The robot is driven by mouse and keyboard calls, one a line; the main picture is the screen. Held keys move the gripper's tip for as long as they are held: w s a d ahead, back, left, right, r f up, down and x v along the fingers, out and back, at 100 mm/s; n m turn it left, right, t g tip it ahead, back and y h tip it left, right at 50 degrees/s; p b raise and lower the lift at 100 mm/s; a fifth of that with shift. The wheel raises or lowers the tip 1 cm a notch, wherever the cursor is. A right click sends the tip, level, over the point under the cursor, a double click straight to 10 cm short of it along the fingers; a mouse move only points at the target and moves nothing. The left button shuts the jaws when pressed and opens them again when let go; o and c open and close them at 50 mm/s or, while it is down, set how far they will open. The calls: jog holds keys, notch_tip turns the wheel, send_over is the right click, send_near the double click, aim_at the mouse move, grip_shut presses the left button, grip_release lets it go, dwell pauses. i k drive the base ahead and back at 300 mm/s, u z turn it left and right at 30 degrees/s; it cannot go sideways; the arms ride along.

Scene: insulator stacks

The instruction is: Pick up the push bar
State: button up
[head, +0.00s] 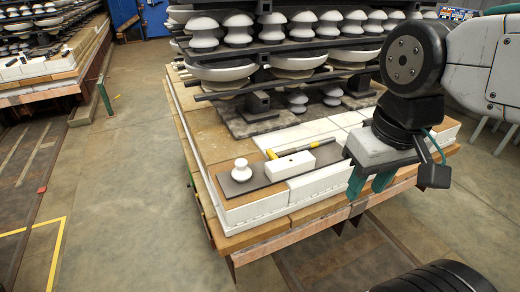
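A slim bar-like tool (305,147) with yellow and dark parts lies on the near end of the kiln-car-like table, behind a white block. It is the only bar-shaped thing on the mat, and I take it as the push bar. The white block hides part of it. My gripper (370,187) hangs to the right of it, near the table's front right edge. Its teal fingers point down, stand apart and show nothing between them.
A dark mat (237,188) bears a white knob-shaped insulator (241,170) and the white block (290,170). Tall racks of white insulators (238,30) stand behind on the table. Open floor (120,190) lies to the left.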

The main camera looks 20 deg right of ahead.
aim_at(272, 156)
jog(key=u, duration=0.05)
jog(key=i, duration=0.9)
jog(key=z, duration=0.35)
